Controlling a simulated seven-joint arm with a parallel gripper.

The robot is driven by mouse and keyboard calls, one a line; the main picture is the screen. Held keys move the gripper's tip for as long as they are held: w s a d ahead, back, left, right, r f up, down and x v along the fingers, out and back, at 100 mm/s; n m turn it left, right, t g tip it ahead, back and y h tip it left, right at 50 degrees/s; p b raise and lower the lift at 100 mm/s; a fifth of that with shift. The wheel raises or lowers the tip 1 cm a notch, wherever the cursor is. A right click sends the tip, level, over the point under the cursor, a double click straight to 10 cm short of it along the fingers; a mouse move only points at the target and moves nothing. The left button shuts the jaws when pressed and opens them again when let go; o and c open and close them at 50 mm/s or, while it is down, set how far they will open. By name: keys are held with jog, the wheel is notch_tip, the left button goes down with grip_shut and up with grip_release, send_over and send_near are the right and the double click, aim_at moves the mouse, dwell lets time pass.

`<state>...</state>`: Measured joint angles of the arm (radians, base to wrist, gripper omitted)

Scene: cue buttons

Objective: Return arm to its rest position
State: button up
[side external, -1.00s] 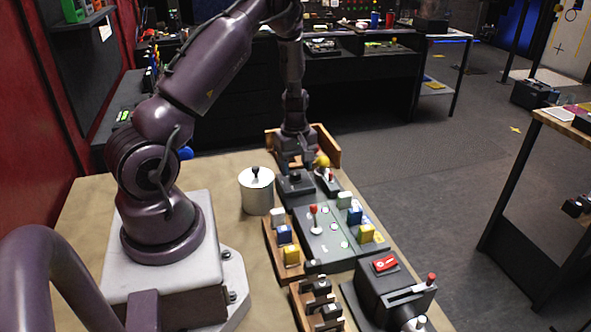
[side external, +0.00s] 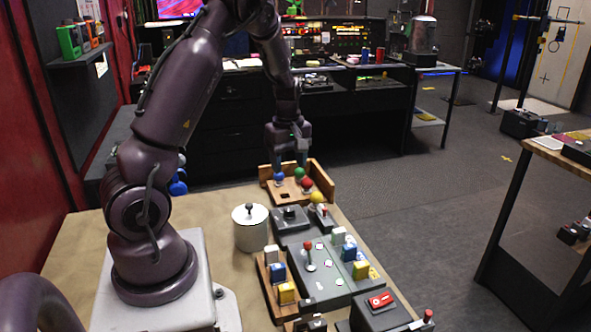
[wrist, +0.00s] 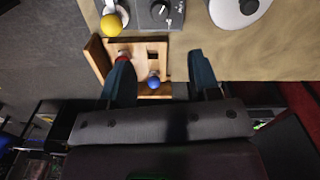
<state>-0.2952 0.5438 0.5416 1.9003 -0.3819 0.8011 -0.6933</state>
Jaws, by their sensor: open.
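My gripper (side external: 290,164) hangs open and empty, pointing down above the far end of the table, over the wooden tray (side external: 324,181). In the wrist view, my gripper's two fingers (wrist: 163,80) are spread wide with nothing between them held. The tray holds a blue ball (side external: 279,178), a green ball (side external: 299,173) and a red ball (side external: 307,184). The blue ball also shows in the wrist view (wrist: 153,82), below the gap between the fingers. Whether the fingers clear the balls by much is hard to tell.
A dark knob box (side external: 290,219), a white lidded canister (side external: 251,231) and a yellow ball (side external: 317,197) are nearer. A grey button panel (side external: 322,274) and a box with a red switch (side external: 381,300) follow along the right edge. Bare tabletop (side external: 80,245) lies at left.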

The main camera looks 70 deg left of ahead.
jog(key=s+d+r+m+t, duration=0.2)
jog(key=s+d+r+m, duration=0.2)
jog(key=d+r+m, duration=0.5)
jog(key=s+d+r+m+t, duration=0.3)
jog(key=s+d+r+m, duration=0.2)
jog(key=d, duration=1.2)
notch_tip(320, 180, up, 4)
jog(key=m, duration=0.5)
jog(key=shift+s+m+t, duration=0.2)
jog(key=shift+m+t, duration=0.1)
jog(key=shift+m, duration=0.1)
